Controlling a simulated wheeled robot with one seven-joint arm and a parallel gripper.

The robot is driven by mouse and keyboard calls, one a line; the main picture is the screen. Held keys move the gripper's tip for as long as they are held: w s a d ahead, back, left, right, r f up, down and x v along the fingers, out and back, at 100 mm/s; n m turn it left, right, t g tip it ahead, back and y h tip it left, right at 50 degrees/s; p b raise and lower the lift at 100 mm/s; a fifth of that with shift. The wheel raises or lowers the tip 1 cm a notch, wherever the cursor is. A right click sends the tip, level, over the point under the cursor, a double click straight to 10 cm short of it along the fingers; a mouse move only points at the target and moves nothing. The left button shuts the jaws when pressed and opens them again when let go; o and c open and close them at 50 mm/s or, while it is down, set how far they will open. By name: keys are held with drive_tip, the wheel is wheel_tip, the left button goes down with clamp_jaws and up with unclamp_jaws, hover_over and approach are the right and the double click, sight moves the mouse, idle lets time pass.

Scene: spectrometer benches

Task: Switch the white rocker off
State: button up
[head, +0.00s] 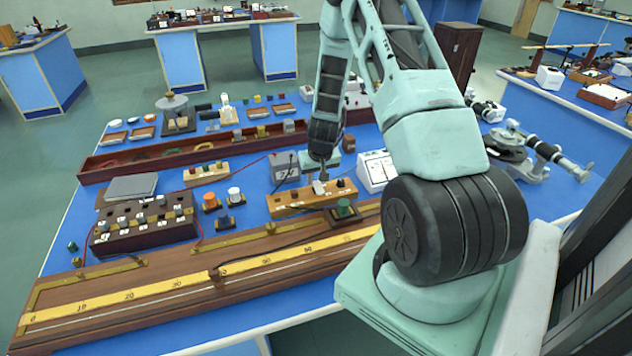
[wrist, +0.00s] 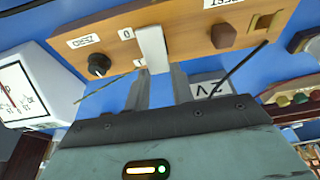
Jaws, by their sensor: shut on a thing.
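The white rocker (wrist: 152,45) sits on a wooden panel (wrist: 190,30) between a black knob (wrist: 99,64) and a brown button (wrist: 223,35). A "0" label (wrist: 127,33) is beside it; another mark near my finger is partly covered. My gripper (wrist: 153,75) is shut on the rocker, with a finger on each side of its near end. In the head view the rocker (head: 319,187) shows small and pale on the wooden box (head: 285,204), with my gripper (head: 323,174) right above it. Which way the rocker is tilted is hard to tell.
A grey box (head: 285,166) stands behind the wooden box and a white meter (head: 376,172) to its right. A long wooden rail with a yellow scale (head: 150,297) runs along the front. A dark block with several knobs (head: 140,228) is at left.

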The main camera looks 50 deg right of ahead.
drive_tip(key=o, duration=1)
drive_tip(key=b+v, duration=0.1)
drive_tip(key=v, duration=1.6)
drive_tip(key=shift+s+r, duration=0.15)
drive_tip(key=shift+r, duration=0.05)
